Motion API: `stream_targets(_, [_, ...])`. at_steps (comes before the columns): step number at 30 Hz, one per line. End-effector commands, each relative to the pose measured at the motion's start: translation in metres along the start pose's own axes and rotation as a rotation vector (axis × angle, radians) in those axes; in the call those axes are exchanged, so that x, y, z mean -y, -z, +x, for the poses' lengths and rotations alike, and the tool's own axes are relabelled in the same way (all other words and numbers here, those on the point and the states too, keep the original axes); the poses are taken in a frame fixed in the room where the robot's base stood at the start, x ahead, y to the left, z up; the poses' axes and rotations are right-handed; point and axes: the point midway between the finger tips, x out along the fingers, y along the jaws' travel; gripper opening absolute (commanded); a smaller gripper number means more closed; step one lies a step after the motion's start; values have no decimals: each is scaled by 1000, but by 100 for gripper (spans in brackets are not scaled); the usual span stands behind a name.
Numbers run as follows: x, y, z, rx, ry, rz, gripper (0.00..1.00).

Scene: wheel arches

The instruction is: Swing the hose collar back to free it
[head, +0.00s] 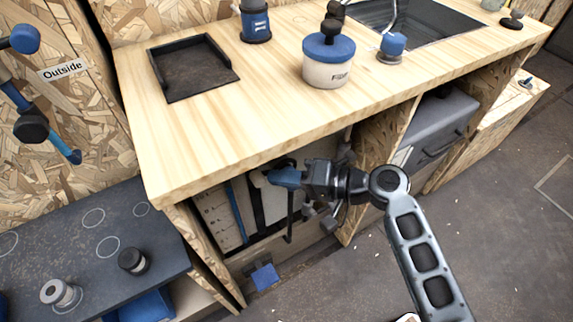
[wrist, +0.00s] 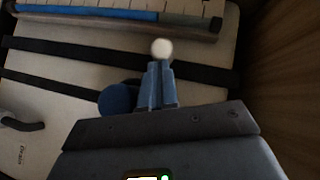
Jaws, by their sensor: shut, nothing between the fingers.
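My gripper (head: 277,177) is under the wooden counter, in front of the open bay. Its two blue-grey fingers show together, shut and empty, in the wrist view (wrist: 158,85). A small white ball (wrist: 162,49) shows just past the fingertips; whether they touch it I cannot tell. A round blue part (wrist: 118,99) lies beside and partly behind the left finger. A pale tank (wrist: 65,115) with dark straps lies behind. I cannot clearly make out which part is the hose collar. A dark hose (head: 290,222) hangs below my gripper in the head view.
The wooden counter (head: 200,130) overhangs the bay. A wooden divider (head: 380,143) stands to the right, with a grey box (head: 437,125) beyond it. A blue-and-grey bar (wrist: 110,14) runs along the tank in the wrist view. Open floor (head: 490,240) lies at the right.

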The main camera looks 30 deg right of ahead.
Motion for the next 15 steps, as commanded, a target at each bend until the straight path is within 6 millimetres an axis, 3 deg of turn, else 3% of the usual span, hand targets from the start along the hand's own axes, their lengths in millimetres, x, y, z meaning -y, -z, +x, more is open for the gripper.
stream_targets(9, [-2,-7,7,1,-160,-162,0])
stream_targets(15, [-6,-10,10,2,-160,-159,0])
